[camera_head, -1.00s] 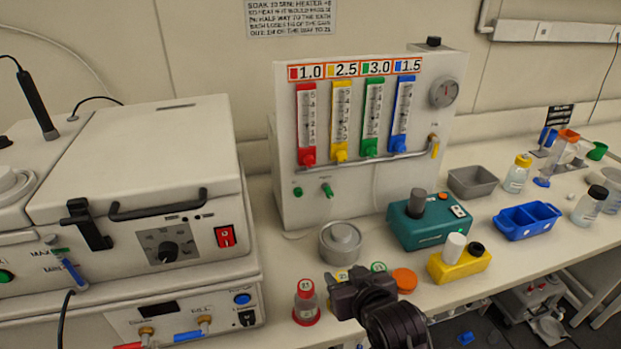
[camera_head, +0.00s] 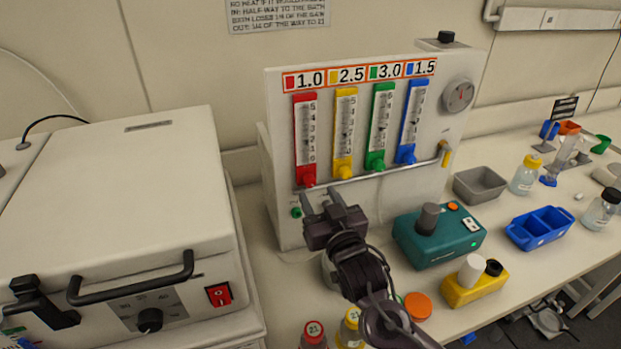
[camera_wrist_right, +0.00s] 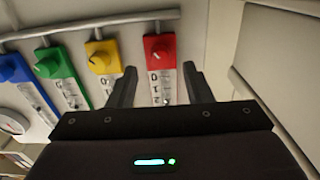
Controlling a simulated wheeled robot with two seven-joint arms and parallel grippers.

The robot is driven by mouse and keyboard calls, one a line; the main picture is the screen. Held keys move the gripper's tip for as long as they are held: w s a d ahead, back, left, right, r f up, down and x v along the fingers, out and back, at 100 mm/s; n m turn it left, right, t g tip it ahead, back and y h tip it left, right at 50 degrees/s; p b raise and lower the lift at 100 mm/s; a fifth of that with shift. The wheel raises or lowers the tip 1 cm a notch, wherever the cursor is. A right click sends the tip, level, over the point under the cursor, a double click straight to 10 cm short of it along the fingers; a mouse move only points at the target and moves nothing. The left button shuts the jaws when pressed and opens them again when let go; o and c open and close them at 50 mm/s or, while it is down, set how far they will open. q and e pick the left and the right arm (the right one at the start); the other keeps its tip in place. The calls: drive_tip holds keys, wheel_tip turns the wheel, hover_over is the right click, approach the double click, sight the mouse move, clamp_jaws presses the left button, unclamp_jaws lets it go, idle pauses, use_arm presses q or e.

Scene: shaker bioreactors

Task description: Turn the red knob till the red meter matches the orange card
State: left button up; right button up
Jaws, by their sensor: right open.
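The red meter (camera_head: 306,135) is the leftmost of the gauges on the pale panel, with the red knob (camera_head: 309,178) at its foot. The orange-edged card (camera_head: 360,75) above reads 1.0 beside its red square. My right gripper (camera_head: 321,196) is open and empty just below the red knob. In the right wrist view, upside down, the red knob (camera_wrist_right: 159,54) shows beyond and between the spread fingertips (camera_wrist_right: 160,72), apart from them. The exact level in the red meter is too small to read. My left gripper is out of view.
The yellow knob (camera_head: 343,172) is close on the right. A metal pipe (camera_head: 385,174) runs along below the knobs. A green knob (camera_head: 296,212) sits below, left of my gripper. A white lidded machine (camera_head: 120,210) stands left; a teal device (camera_head: 440,240) stands right.

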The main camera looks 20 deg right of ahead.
sight(311, 184)
drive_tip(key=w+p, duration=0.1)
drive_tip(key=w, duration=0.3)
drive_tip(key=shift+a, duration=0.1)
drive_tip(key=shift+w, duration=0.35)
drive_tip(key=shift+f, duration=0.1)
drive_tip(key=c, duration=1)
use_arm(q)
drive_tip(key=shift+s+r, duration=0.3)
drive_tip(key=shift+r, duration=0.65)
use_arm(e)
drive_tip(key=shift+w, duration=0.1)
use_arm(q)
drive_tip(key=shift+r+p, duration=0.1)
drive_tip(key=shift+p, duration=0.2)
use_arm(e)
drive_tip(key=shift+n, duration=0.3)
